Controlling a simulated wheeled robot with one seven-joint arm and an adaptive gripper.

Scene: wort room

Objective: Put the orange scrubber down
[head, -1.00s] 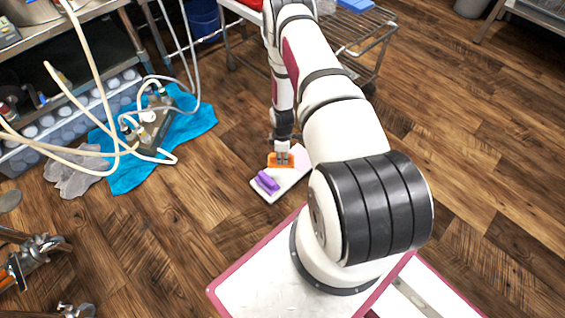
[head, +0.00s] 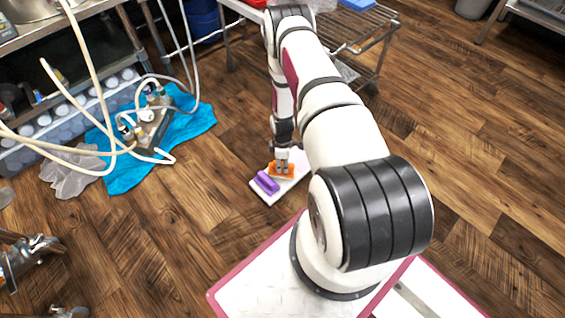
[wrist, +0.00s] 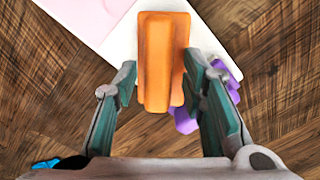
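The orange scrubber (head: 281,171) lies on a small white board (head: 271,198) on the wood floor. In the wrist view the orange scrubber (wrist: 158,65) is between the two fingers of my gripper (wrist: 160,75). The fingers stand apart on either side of it, with a gap beside its raised ridge, so my gripper looks open around it. In the head view my gripper (head: 282,160) points down right at the scrubber. A purple scrubber (head: 266,183) lies beside it on the board; in the wrist view my right finger hides part of it.
A blue cloth (head: 128,175) with a hosed pump unit (head: 150,125) on it lies on the floor at left, beside a grey cloth (head: 72,175). A wire-shelf cart (head: 365,45) stands behind my arm. The floor at right is clear.

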